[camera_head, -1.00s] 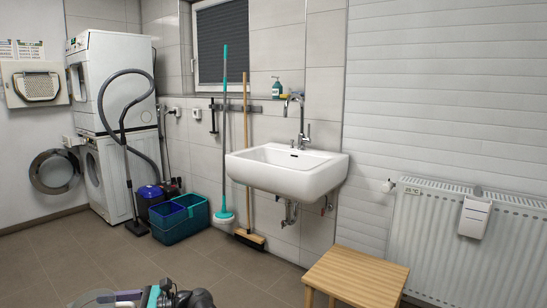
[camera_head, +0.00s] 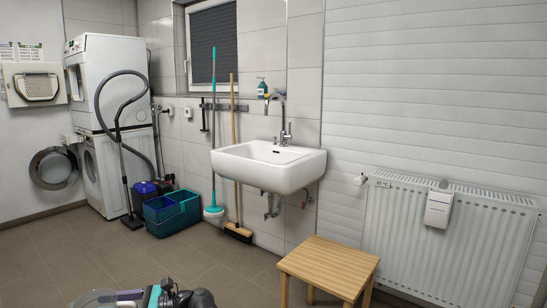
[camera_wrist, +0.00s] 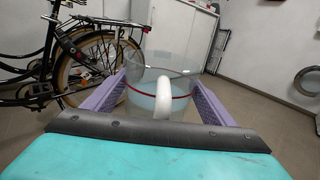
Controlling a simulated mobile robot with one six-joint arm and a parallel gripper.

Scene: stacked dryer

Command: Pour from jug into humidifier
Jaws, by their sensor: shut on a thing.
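The jug (camera_wrist: 150,106) is clear with a white handle and a red line around it. In the wrist view it sits between the purple fingers of my gripper (camera_wrist: 160,88), which is shut on the handle. Pale liquid seems to show in its lower part. In the head view the jug (camera_head: 92,299) and my gripper (camera_head: 125,297) show only partly at the bottom left edge. The humidifier (camera_head: 438,208) is a small white container hanging on the front of the radiator at the right, well apart from the jug. Its opening is not clearly visible.
The white radiator (camera_head: 400,235) is on the right wall. A wooden stool (camera_head: 328,264) stands in front of it, left of the humidifier. A sink (camera_head: 268,165) hangs mid-wall. Bins (camera_head: 172,212) and stacked machines (camera_head: 103,120) are at left. A bicycle (camera_wrist: 75,55) shows in the wrist view.

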